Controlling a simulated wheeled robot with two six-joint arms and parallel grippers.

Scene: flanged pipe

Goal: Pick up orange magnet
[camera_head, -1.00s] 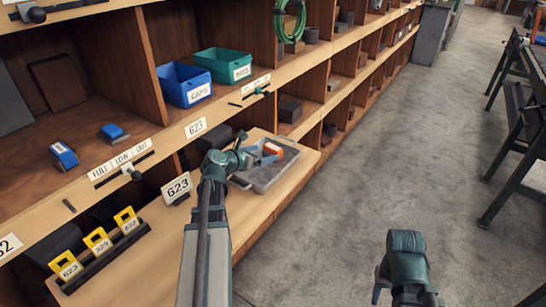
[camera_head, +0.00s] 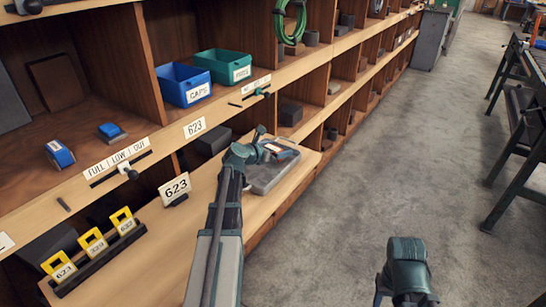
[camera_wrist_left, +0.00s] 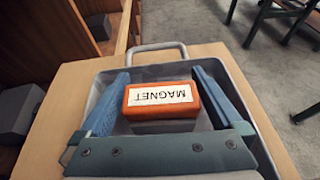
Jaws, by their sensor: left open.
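The orange magnet (camera_wrist_left: 162,100) is a block with a white label reading MAGNET, seen in the left wrist view. It lies in a grey metal tray (camera_wrist_left: 265,130) on the wooden ledge. My left gripper (camera_wrist_left: 162,95) is open, with one blue finger on each side of the magnet and gaps visible between. In the head view my left gripper (camera_head: 272,152) is over the tray (camera_head: 268,180) and mostly hides the magnet. My right arm shows at the lower right of the head view, over the floor; its fingertips cannot be made out well.

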